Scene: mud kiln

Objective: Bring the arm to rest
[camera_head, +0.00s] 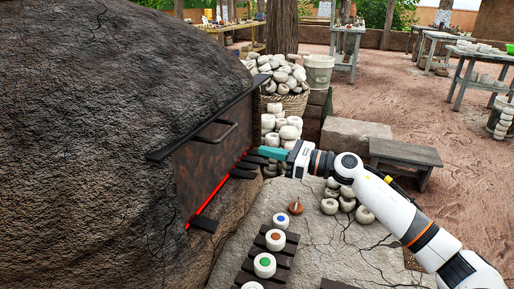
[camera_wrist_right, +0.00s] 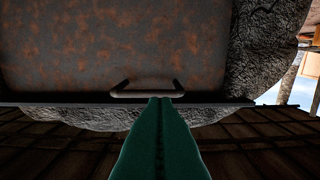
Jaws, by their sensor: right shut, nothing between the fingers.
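My right gripper (camera_head: 262,153) is shut and empty, with its teal fingers pointing left at the right edge of the rusty kiln door (camera_head: 203,165). In the right wrist view the closed fingers (camera_wrist_right: 161,100) show in front of the door (camera_wrist_right: 115,50), with the tips overlapping the bar handle (camera_wrist_right: 146,94). In the head view the handle (camera_head: 214,134) is left of the fingertips, with a gap between them. My right arm reaches in from the lower right. My left gripper is not in view.
The dark clay kiln (camera_head: 80,130) fills the left, with a red glow along the door's lower edge. A slatted rack (camera_head: 283,255) with glaze-marked pots is below the gripper. Pots (camera_head: 280,130) and a bench (camera_head: 404,151) stand beyond the arm. Open ground lies right.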

